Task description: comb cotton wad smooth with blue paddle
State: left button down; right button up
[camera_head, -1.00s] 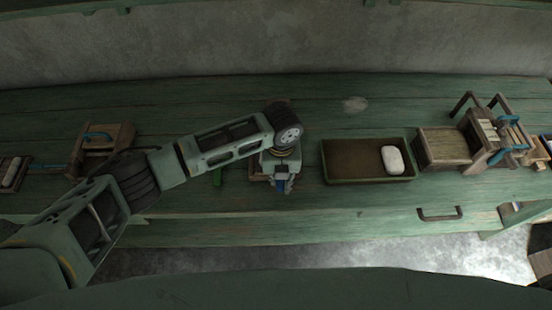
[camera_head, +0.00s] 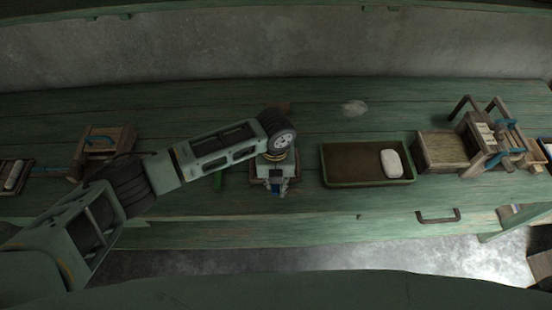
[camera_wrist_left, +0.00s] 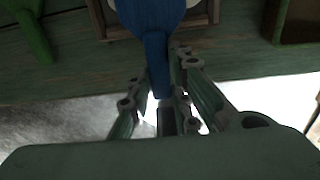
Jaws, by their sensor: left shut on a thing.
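My left gripper (camera_head: 276,189) is over the front middle of the bench. In the left wrist view its fingers (camera_wrist_left: 162,100) are shut on the handle of the blue paddle (camera_wrist_left: 150,22). The paddle's wide part lies over a small wooden frame (camera_wrist_left: 98,22). A little white shows inside the frame beside the paddle; this may be the cotton wad, but the paddle hides most of it. In the head view my wrist hides most of the frame. A white rounded pad (camera_head: 391,163) lies in the tray to the right. My right gripper is not in view.
The shallow brown tray (camera_head: 340,183) stands just right of my left gripper. A wooden loom (camera_head: 470,140) is farther right. A wooden device with a blue handle (camera_head: 105,140) is at left. A green piece (camera_wrist_left: 34,38) lies left of the frame. The back of the bench is mostly clear.

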pick_arm(q)
jog(key=shift+a, duration=0.75)
jog(key=shift+d, duration=0.1)
jog(key=shift+d+f+b, duration=0.1)
jog(key=shift+d+b, duration=0.55)
jog(key=shift+d, duration=1.8)
notch_tip(320, 180, up, 7)
jog(key=p, duration=0.5)
jog(key=shift+p, duration=0.4)
